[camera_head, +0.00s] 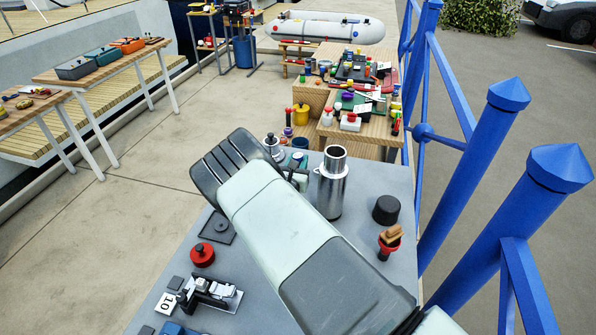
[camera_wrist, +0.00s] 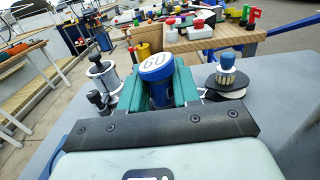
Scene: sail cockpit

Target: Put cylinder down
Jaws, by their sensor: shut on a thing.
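The cylinder, dark blue with a white end face marked with a number that looks like 60, shows in the wrist view (camera_wrist: 158,72). It sits between the two teal fingers of my gripper (camera_wrist: 158,90), which is shut on it. The cylinder is tilted in that view. In the head view my gripper (camera_head: 296,175) is over the far part of the grey table (camera_head: 262,240), and my arm hides most of the cylinder. I cannot tell whether its lower end touches the table.
A tall metal cylinder-shaped vessel (camera_head: 331,190) stands right of my gripper. A red knobbed piece (camera_head: 202,254) is at left. Blue railing posts (camera_head: 470,170) line the right side.

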